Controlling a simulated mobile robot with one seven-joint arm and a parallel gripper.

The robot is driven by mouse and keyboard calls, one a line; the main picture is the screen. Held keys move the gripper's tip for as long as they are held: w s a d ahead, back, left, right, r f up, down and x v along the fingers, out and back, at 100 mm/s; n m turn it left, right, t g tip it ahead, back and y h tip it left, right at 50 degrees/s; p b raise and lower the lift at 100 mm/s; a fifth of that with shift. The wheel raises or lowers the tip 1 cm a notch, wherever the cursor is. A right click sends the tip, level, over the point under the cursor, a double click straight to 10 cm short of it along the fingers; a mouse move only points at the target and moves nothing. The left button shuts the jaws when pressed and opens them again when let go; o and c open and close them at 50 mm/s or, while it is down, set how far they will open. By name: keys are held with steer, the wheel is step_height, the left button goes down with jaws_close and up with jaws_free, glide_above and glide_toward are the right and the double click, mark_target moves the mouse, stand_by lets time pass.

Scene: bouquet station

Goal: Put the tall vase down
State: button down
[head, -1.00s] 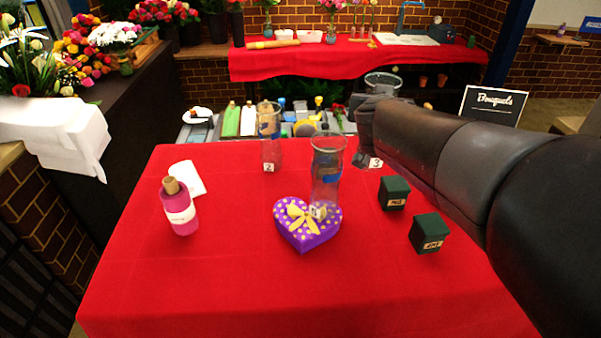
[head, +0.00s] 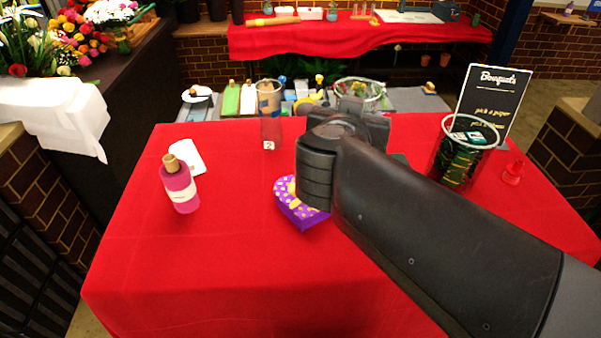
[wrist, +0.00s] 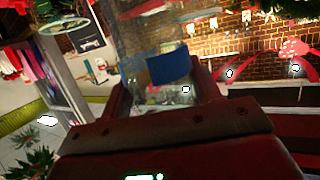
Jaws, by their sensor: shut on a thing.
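The tall vase is clear glass with a blue band (wrist: 168,68). In the wrist view it sits between the fingers of my gripper (wrist: 166,86), which is shut on it. In the head view my gripper (head: 352,122) is over the far middle of the red table (head: 190,270), and my arm hides most of what it holds. A glass rim (head: 360,84) shows just above it; I cannot tell whether it belongs to the held vase. The base of the held vase is hidden.
A slim vase tagged 2 (head: 270,126) stands left of my gripper. A purple heart box (head: 299,212) is partly under my arm. A pink bottle (head: 180,190) stands left, a wide glass vase (head: 465,155) right, before a chalkboard (head: 500,90). The table's left front is clear.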

steer(key=w+a+f, duration=0.2)
steer(key=a+f, duration=0.8)
steer(key=shift+w, duration=0.35)
steer(key=shift+f, duration=0.15)
steer(key=shift+f, duration=0.15)
steer(key=shift+c, duration=2.3)
jaws_free()
steer(key=v, duration=1.2)
